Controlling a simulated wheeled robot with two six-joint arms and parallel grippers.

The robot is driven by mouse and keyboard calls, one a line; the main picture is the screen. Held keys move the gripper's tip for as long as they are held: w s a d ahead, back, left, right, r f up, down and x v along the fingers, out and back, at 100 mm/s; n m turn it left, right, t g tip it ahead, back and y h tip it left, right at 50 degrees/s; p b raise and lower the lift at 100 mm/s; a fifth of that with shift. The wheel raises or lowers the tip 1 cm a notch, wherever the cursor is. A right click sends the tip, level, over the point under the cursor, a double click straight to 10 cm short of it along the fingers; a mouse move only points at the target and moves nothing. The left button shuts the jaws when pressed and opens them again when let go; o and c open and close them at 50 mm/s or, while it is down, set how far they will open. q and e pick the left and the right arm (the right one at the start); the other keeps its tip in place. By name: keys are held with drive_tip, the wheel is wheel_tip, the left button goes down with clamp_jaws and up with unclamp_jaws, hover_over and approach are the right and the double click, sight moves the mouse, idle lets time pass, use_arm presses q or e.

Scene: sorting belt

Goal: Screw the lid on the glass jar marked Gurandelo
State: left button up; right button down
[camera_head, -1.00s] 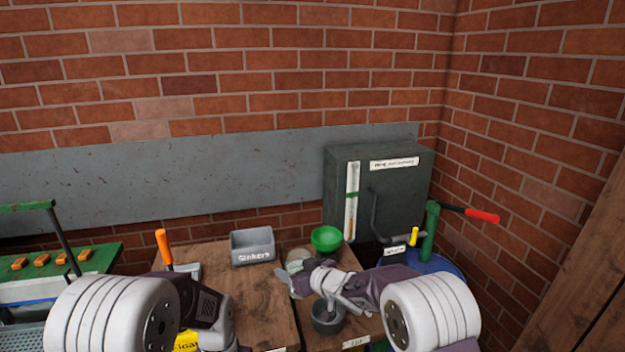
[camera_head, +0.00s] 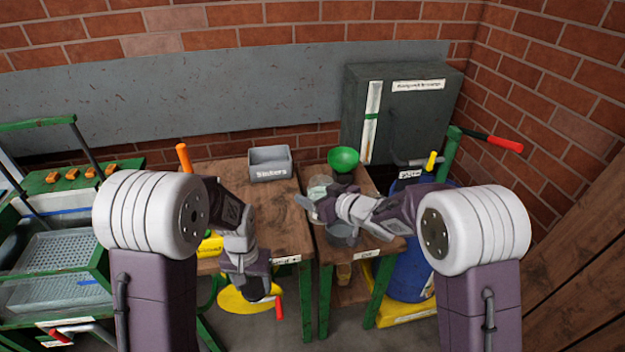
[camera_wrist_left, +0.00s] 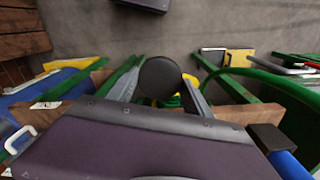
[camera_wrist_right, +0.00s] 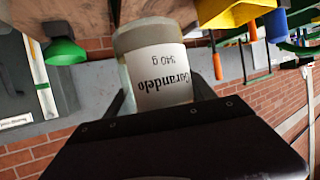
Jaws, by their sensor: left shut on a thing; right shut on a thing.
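The glass jar (camera_wrist_right: 155,65) marked Gurandelo, 340 g, is held between the fingers of my right gripper (camera_wrist_right: 158,95). Its label appears upside down in the right wrist view. In the head view the pale jar (camera_head: 318,190) is over the right table, partly covered by my right gripper (camera_head: 310,203). My left gripper (camera_wrist_left: 160,92) is shut on a round black lid (camera_wrist_left: 160,80). In the head view my left gripper (camera_head: 262,297) hangs low in front of the left table's front edge, well apart from the jar. The lid is not clearly visible there.
A grey Stickers box (camera_head: 270,165) stands on the left wooden table (camera_head: 285,222).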

drive_tip(key=s+d+r+n+g+y, duration=0.1)
drive_tip(key=s+d, duration=0.1)
drive_tip(key=s, duration=0.6)
drive_tip(key=s+d+r+n+g+y, duration=0.1)
drive_tip(key=s+d, duration=0.1)
drive_tip(key=s, duration=0.7)
drive_tip(key=shift+d+r+n, duration=0.3)
drive_tip(key=shift+d+r, duration=0.1)
